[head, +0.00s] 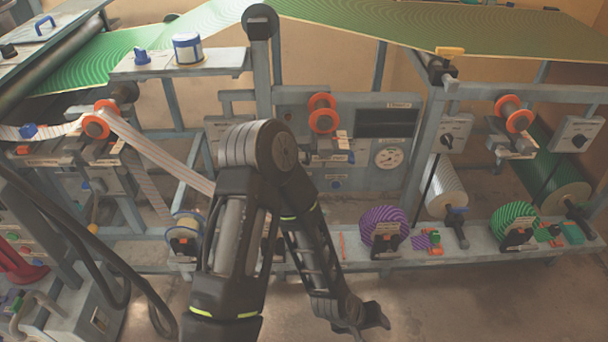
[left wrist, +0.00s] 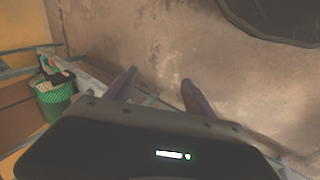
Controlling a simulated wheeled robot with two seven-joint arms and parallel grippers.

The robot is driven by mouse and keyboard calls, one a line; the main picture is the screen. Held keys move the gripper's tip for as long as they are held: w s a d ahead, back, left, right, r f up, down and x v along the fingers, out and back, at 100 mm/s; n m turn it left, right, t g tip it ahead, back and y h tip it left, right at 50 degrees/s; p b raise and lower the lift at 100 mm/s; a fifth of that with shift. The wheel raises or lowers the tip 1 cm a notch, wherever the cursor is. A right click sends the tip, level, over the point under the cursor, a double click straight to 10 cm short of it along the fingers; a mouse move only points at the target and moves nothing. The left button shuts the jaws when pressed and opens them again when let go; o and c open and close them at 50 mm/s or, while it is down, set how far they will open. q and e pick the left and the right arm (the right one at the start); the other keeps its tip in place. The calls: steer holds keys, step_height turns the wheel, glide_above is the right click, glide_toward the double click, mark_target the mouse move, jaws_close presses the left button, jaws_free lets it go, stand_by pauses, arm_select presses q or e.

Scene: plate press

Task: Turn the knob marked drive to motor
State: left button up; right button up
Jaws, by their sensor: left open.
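A grey box with a black rotary knob (head: 447,141) is on the frame at centre right. A second box with a similar black knob (head: 580,141) is at the far right. The labels are too small to read, so I cannot tell which knob is marked drive. My left gripper (head: 372,320) is low in front of the press, below and apart from both knobs. In the left wrist view its two fingers (left wrist: 158,90) are spread, with nothing between them. My right gripper is not in view.
A lower shelf holds a purple striped roll (head: 384,222) and a green striped roll (head: 513,219). A panel with a round gauge (head: 389,157) is behind my arm. Green patterned web (head: 430,25) runs overhead. Floor (head: 450,300) in front is clear.

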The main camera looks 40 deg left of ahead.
arm_select(q)
steer(key=w+a+r+n+t+y+b, duration=0.3)
steer(key=w+a+n+t+y+b, duration=0.4)
steer(key=w+a+n+b, duration=1)
steer(key=w+a+r+n+t+y+b, duration=0.2)
steer(key=a+r+n+y+b, duration=0.5)
steer(key=a+r+n, duration=0.6)
steer(key=a+t+b, duration=0.1)
steer(key=a+b, duration=0.1)
steer(key=a, duration=0.1)
steer(key=shift+a+r, duration=0.2)
steer(key=shift+a, duration=0.2)
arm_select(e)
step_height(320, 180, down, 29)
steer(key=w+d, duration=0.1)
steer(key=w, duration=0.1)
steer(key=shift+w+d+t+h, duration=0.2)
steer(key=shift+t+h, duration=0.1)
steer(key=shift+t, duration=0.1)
arm_select(q)
steer(key=b+x, duration=0.1)
steer(key=x, duration=0.6)
steer(key=shift+w+a, duration=0.25)
steer(key=shift+w, duration=0.05)
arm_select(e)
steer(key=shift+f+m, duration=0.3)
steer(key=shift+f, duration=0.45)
